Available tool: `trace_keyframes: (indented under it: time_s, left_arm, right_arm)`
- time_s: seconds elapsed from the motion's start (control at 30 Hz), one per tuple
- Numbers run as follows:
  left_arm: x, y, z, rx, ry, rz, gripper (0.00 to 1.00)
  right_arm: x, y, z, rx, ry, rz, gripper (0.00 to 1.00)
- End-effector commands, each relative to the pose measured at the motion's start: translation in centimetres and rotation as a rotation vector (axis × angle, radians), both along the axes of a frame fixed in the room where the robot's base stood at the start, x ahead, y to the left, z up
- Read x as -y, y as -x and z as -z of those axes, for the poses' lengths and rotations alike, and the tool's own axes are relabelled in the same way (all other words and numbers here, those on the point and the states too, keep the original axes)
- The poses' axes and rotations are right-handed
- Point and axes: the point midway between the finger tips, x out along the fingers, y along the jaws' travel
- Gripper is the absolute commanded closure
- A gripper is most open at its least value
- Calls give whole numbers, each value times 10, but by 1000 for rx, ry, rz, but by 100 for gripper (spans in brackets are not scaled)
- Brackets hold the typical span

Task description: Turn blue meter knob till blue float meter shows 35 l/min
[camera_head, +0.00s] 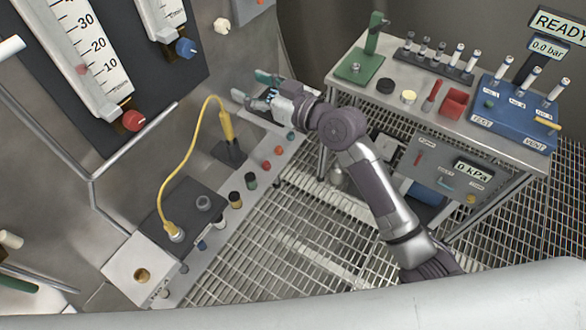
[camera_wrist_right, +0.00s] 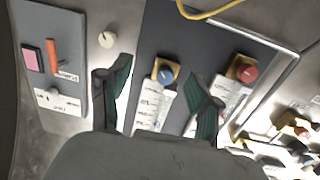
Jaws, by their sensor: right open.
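The blue knob (camera_head: 186,46) sits at the foot of its white float meter (camera_head: 163,14) on the dark wall panel. The top of that meter is cut off in the head view, so its reading does not show. My right gripper (camera_head: 252,84) is open, to the right of and below the knob, apart from it. In the right wrist view the blue knob (camera_wrist_right: 166,75) appears between the two open fingers (camera_wrist_right: 157,76), beyond their tips. The blue meter's scale (camera_wrist_right: 148,108) shows there too, too small to read. My left gripper is not in view.
A second float meter (camera_head: 96,52) with a red knob (camera_head: 133,120) stands left of the blue one. A cream knob (camera_head: 221,25) is to the right. A yellow cable (camera_head: 183,157) loops below. A workbench (camera_head: 400,100) with tools stands at the right.

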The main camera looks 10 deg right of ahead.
Motion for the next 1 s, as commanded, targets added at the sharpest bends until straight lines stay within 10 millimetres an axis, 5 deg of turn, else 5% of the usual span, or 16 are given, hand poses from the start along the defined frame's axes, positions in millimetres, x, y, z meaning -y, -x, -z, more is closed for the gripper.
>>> trace_keyframes:
  time_s: [1.0]
  left_arm:
    - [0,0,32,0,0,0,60]
  right_arm:
    - [51,-15,200,-280,96,206,36]
